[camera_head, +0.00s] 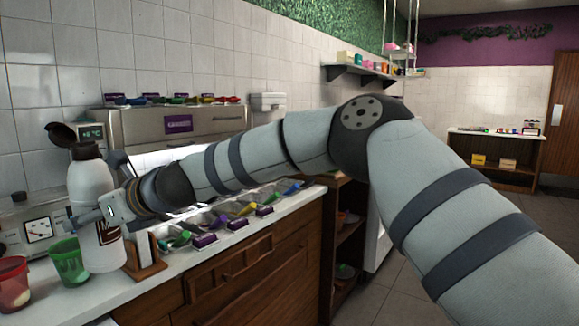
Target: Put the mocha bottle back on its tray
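A white bottle (90,184) with a flipped-open dark cap stands upright at the left, over the counter. Its dark label is mostly hidden by my gripper, so I cannot read it. My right arm reaches in from the right, and my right gripper (98,214) is shut on the bottle's middle. One finger shows across the bottle's front. The bottle's base is at the counter's level; I cannot tell if it touches. I cannot make out a tray under it. My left gripper is out of view.
A green cup (69,262) and a red cup (13,284) stand left of the bottle. A small wooden stand (147,262) is just right of it. Topping bins with coloured scoops (240,208) line the counter.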

